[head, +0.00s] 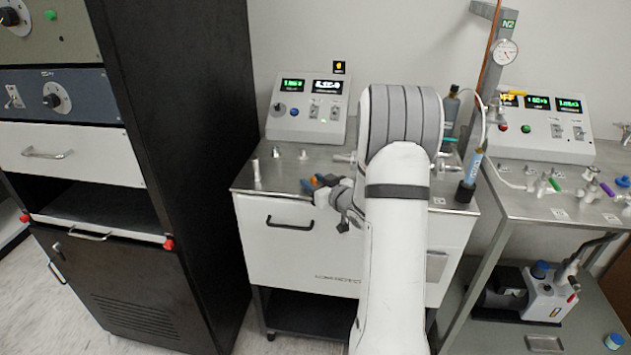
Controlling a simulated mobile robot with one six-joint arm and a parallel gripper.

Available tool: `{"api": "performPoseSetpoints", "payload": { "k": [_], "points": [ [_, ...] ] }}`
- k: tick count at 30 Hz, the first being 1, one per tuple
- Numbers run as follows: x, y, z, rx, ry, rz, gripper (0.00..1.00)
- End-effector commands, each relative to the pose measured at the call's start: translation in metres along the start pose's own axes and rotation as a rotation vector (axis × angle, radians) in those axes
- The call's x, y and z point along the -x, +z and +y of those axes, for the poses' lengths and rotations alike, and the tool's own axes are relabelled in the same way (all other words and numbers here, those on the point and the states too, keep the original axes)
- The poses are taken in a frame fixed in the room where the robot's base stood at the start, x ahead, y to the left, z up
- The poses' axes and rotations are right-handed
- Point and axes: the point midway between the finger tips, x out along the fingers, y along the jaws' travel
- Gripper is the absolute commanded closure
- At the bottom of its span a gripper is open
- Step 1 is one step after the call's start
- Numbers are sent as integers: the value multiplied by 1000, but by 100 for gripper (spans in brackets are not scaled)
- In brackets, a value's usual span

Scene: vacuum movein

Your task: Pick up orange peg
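My gripper (330,199) is at the front edge of the bench, close to both pieces. It is small and partly hidden by my white arm. I cannot tell whether its fingers touch the orange piece, or whether they are open or shut.
A white post (256,171) stands at the bench's left. A control box (308,108) is at the back. A bottle on a black stand (467,188) is at the right. A black cabinet (185,150) stands left; a second bench (530,203) stands right.

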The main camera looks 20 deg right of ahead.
Motion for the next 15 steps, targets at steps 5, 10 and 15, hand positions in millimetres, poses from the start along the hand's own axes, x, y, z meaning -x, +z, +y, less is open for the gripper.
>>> {"api": "performPoseSetpoints", "payload": {
  "k": [5, 10, 15],
  "points": [
    [-8, 0, 0, 0, 1, 0, 62],
    [-8, 0, 0, 0, 1, 0, 64],
    [-8, 0, 0, 0, 1, 0, 78]
  ]
}}
